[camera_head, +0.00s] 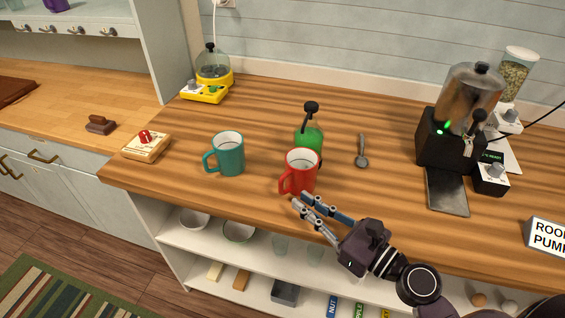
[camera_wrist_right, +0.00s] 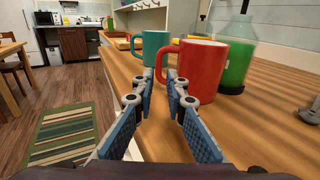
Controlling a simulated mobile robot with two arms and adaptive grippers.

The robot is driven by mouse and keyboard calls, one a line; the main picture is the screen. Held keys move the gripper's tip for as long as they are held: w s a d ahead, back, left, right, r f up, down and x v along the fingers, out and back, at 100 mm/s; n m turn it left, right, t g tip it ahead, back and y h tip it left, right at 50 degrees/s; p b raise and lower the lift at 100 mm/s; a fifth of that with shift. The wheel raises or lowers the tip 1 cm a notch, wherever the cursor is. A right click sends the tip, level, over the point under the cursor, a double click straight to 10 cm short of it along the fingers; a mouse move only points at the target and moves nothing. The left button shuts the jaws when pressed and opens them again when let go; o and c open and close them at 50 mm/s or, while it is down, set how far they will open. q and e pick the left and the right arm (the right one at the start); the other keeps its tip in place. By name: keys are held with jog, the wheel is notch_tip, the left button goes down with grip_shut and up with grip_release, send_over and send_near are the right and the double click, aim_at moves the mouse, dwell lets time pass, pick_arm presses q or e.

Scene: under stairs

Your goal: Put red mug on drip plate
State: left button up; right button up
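The red mug (camera_head: 302,172) stands upright near the counter's front edge, its handle toward the front left. It also shows in the right wrist view (camera_wrist_right: 206,66), just beyond the fingers. My right gripper (camera_head: 300,200) is at the counter edge in front of the mug, close to its handle. In the right wrist view the fingers (camera_wrist_right: 161,78) are apart with a narrow gap and nothing held between them. Whether the right fingertip touches the handle, I cannot tell. The dark drip plate (camera_head: 446,195) lies bare before the black coffee machine (camera_head: 445,145). My left gripper is not in view.
A teal mug (camera_head: 228,155) stands left of the red mug. A green bottle with a black top (camera_head: 310,135) is close behind the red mug. A spoon (camera_head: 361,152) lies between bottle and machine. A sign (camera_head: 548,236) stands at the right edge. Shelves run below the counter.

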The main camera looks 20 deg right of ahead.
aim_at(281, 185)
jog(key=shift+w+a, duration=0.25)
jog(key=shift+w, duration=0.2)
jog(key=shift+w+a+r+p, duration=0.1)
jog(key=shift+w+a+p, duration=0.1)
jog(key=shift+w+p, duration=0.15)
jog(key=p+x, duration=0.2)
jog(key=x, duration=0.1)
jog(key=shift+w+a+r, duration=0.2)
jog(key=shift+r, duration=0.2)
jog(key=shift+x, duration=1.1)
jog(key=shift+w+a+f, duration=0.1)
jog(key=shift+a+f, duration=0.05)
jog(key=shift+f, duration=0.15)
grip_shut()
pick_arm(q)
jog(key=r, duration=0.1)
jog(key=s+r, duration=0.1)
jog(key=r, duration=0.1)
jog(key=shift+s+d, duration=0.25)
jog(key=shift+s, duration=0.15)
